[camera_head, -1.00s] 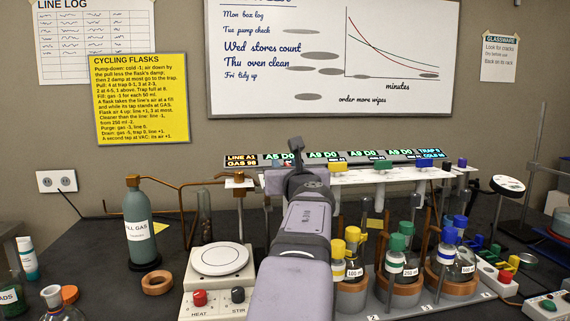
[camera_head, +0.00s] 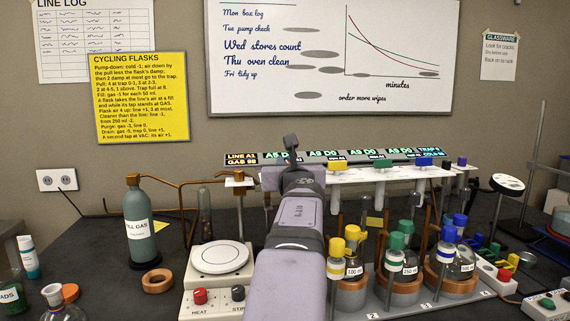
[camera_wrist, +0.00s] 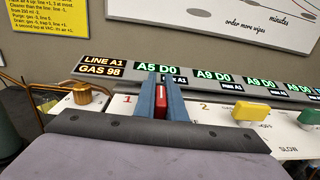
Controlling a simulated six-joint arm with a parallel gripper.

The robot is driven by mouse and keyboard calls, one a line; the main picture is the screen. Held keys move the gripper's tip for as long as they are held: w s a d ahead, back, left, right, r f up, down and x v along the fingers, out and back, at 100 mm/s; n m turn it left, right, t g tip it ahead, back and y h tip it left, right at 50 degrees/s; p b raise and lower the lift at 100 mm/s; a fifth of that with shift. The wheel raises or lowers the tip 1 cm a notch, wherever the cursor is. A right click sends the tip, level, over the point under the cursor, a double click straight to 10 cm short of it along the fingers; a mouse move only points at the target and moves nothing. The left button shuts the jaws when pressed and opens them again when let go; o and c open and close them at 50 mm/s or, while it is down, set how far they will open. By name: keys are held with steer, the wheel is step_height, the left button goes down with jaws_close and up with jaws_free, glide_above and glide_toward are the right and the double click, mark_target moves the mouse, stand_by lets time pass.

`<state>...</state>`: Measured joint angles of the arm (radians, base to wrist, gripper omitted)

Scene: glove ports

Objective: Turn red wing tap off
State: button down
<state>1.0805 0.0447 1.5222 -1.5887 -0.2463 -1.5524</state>
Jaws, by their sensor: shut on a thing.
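The red wing tap (camera_wrist: 160,100) shows in the wrist view at position 1 on the white manifold, below the "A5 D0" display. My gripper (camera_wrist: 161,97) has its two blue-grey fingers closed on either side of the red wing, which points away from the wrist camera. In the head view my arm and gripper (camera_head: 289,150) cover the red tap, so it is hidden there. The tap's label is also hidden by my gripper in the wrist view.
The yellow tap (camera_wrist: 252,111) stands to the right on the same white manifold (camera_wrist: 215,120). Green (camera_head: 381,164) and blue (camera_head: 421,162) taps follow further right. A brass fitting (camera_wrist: 88,98) is at the left. Flasks in an orange-ringed rack (camera_head: 405,287) stand below.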

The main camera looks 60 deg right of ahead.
steer(key=shift+s+d+m+g+h, duration=0.15)
steer(key=shift+s+m+g+h, duration=0.05)
steer(key=shift+m+g+h, duration=0.5)
steer(key=shift+s+d+m+g+h, duration=0.15)
steer(key=shift+m+g+h, duration=0.3)
steer(key=shift+g, duration=0.35)
steer(key=c, duration=1.8)
jaws_free()
steer(key=shift+v, duration=3.75)
steer(key=shift+r, duration=0.1)
